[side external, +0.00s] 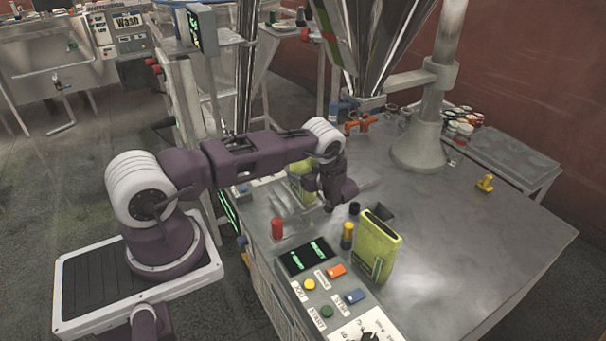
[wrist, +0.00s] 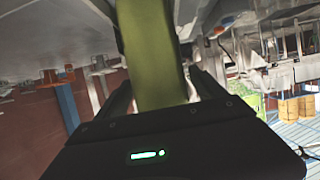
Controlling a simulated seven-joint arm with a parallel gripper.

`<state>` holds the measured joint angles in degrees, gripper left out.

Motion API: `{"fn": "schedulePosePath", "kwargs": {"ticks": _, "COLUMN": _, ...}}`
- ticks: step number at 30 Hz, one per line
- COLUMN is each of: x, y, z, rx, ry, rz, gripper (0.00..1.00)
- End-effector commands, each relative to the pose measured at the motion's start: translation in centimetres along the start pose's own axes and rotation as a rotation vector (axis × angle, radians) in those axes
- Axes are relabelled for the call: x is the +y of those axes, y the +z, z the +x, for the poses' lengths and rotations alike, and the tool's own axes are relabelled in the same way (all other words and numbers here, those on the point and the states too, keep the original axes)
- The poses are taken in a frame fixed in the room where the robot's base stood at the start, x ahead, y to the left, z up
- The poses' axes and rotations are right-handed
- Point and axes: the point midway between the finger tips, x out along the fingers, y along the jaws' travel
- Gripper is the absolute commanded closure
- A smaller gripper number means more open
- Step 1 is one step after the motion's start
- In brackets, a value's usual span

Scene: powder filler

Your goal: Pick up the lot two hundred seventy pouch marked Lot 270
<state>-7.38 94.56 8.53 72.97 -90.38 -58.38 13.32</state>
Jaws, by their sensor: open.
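Two yellow-green pouches stand on the metal table. The front pouch (side external: 378,247) stands upright near the control panel, apart from my gripper. The far pouch (side external: 299,184) is partly hidden behind my wrist and gripper (side external: 316,184). In the wrist view a yellow-green pouch (wrist: 152,50) rises between the two dark fingers of my gripper (wrist: 163,78). The fingers are open, one on each side of it. I cannot tell whether they touch it. No lot number is readable on either pouch, so I cannot tell which is Lot 270.
A red cylinder (side external: 277,229) and a yellow-black one (side external: 347,236) stand near the pouches. The control panel (side external: 325,287) lies at the front edge. A steel hopper (side external: 378,45) and column (side external: 420,140) stand behind. The table's right side is mostly clear around a small yellow item (side external: 485,184).

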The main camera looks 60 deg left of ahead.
Motion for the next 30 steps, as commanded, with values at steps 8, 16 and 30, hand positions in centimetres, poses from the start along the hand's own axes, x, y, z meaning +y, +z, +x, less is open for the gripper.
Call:
{"fn": "schedulePosePath", "kwargs": {"ticks": 8, "x": 0.0, "y": 0.0, "z": -0.1, "rx": 0.000, "ry": 0.000, "rz": 0.000, "gripper": 0.71}}
{"fn": "schedulePosePath", "kwargs": {"ticks": 16, "x": 0.0, "y": -0.1, "z": -0.1, "rx": 0.001, "ry": 0.001, "rz": -0.001, "gripper": 1.00}}
{"fn": "schedulePosePath", "kwargs": {"ticks": 30, "x": 0.1, "y": -7.7, "z": -3.2, "rx": 0.000, "ry": 0.001, "rz": -0.002, "gripper": 1.00}}
